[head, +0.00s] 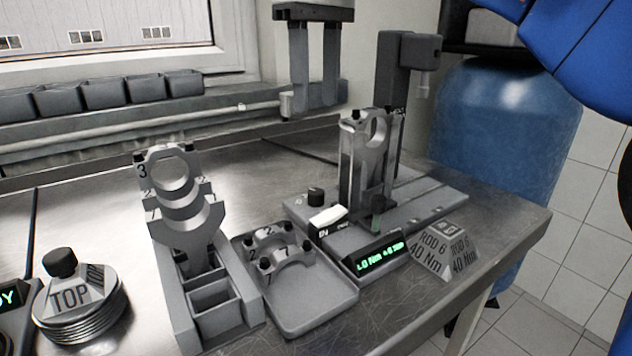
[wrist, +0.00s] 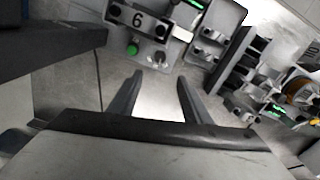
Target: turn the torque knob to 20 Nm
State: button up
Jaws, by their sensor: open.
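The torque knob (head: 316,195), short, round and black, stands on the back left of the grey station base (head: 425,213). In the wrist view the knob (wrist: 160,57) is just beyond my fingertips. In the wrist view my gripper (wrist: 160,80) is open, with nothing between the fingers.
A white switch (head: 327,217) sits close in front of the knob. The clamped rod (head: 368,150) and tall post (head: 392,90) rise to its right. The rod rack (head: 185,285) and cap tray (head: 318,313) stand to the left.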

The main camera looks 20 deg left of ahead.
aim_at(316, 191)
notch_tip(316, 191, down, 17)
jog(key=m, duration=0.4)
jog(key=shift+s+f, duration=0.1)
jog(key=shift+f, duration=0.1)
dwell(0.5)
jog(key=shift+c, duration=0.6)
jog(key=c, duration=0.9)
